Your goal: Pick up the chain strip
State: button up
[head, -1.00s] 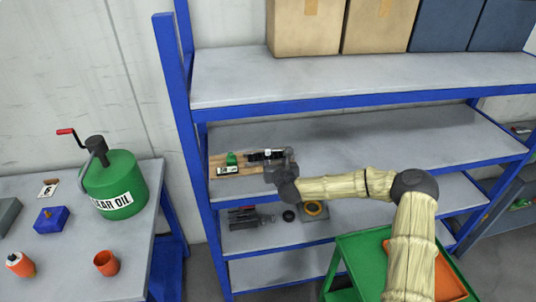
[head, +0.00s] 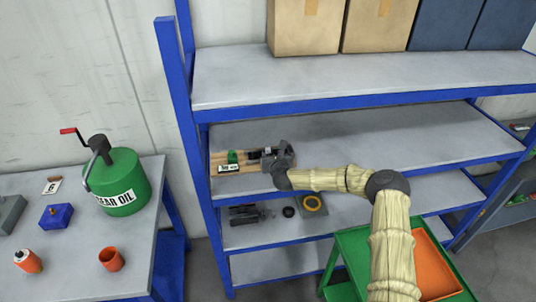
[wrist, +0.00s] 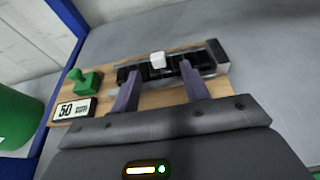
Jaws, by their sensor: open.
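The chain strip (wrist: 205,60) looks like a dark segmented strip with a white block on it and a grey metallic end at the right. It lies along the back of a wooden board (wrist: 107,72) on the middle shelf. My gripper (wrist: 158,84) is open, its two fingers apart and reaching toward the strip, with the tips at its near edge. I cannot tell whether they touch it. In the head view my gripper (head: 276,157) hides part of the strip and the right end of the board.
A green knobbed piece (wrist: 84,80) and a "50" label (wrist: 74,110) sit at the board's left. A blue upright (wrist: 72,20) stands left of the shelf. The shelf to the right (head: 400,140) is clear. The green oil can (head: 117,183) stands on the left table.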

aim_at(268, 148)
jog(key=shift+w+a+f+p, duration=0.1)
jog(key=shift+w+a+p, duration=0.15)
jog(key=shift+w+p, duration=0.25)
jog(key=shift+w+a+p, duration=0.25)
jog(key=shift+w+p, duration=0.2)
jog(key=shift+w, duration=0.05)
jog(key=shift+p+x, duration=0.5)
jog(key=shift+x, duration=0.9)
jog(key=shift+s+f, duration=0.1)
grip_shut()
